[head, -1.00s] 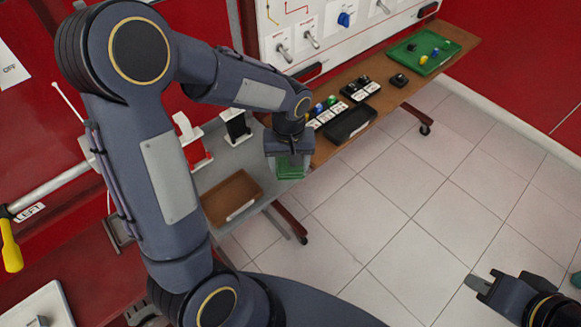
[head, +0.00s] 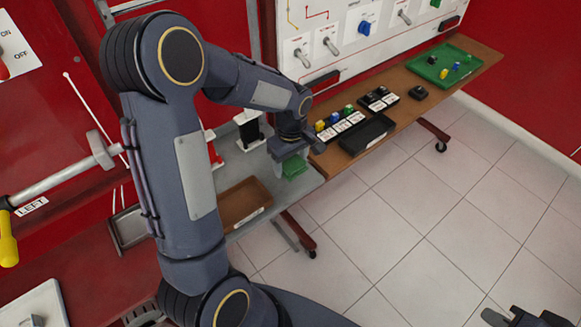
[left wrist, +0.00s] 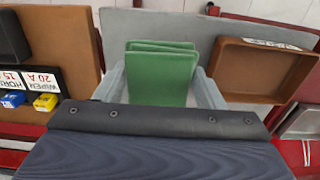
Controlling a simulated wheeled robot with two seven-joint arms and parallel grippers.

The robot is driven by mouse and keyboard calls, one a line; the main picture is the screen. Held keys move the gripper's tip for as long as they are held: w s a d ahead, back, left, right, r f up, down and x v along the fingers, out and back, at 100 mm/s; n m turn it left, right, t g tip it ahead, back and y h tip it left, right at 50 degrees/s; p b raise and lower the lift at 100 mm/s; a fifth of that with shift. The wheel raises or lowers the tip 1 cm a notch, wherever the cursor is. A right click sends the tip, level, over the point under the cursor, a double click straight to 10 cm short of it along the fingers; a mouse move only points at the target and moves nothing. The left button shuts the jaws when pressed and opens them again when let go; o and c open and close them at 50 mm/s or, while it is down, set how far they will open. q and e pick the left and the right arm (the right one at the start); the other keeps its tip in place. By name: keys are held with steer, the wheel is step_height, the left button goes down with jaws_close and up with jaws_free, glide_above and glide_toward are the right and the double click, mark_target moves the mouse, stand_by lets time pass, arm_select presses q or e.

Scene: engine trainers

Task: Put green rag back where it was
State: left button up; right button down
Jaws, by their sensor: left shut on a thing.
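The green rag (head: 294,167) is a folded green cloth held between the fingers of my left gripper (head: 290,153). In the left wrist view the green rag (left wrist: 160,72) sits between the two grey fingertips of the left gripper (left wrist: 160,88), over the grey table. I cannot tell whether the rag touches the table. My right gripper (head: 495,317) is only partly in view at the lower right edge, over the floor, and its finger opening is unclear.
The grey table (head: 312,182) holds a brown tray (head: 262,213) and a black-faced white stand (head: 249,134). A brown wooden table (head: 405,117) beside it carries a black tray (head: 366,135), colored switches and a green tray (head: 458,78). Tiled floor lies open to the right.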

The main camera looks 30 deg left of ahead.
mark_target(290, 162)
arm_select(q)
steer(key=w+f, duration=0.1)
steer(key=w+a+f, duration=0.1)
steer(key=shift+a+f, duration=0.15)
steer(key=shift+f, duration=1.75)
steer(key=shift+f, duration=0.2)
steer(key=o, duration=1)
steer(key=shift+o, duration=0.2)
steer(key=shift+r, duration=0.15)
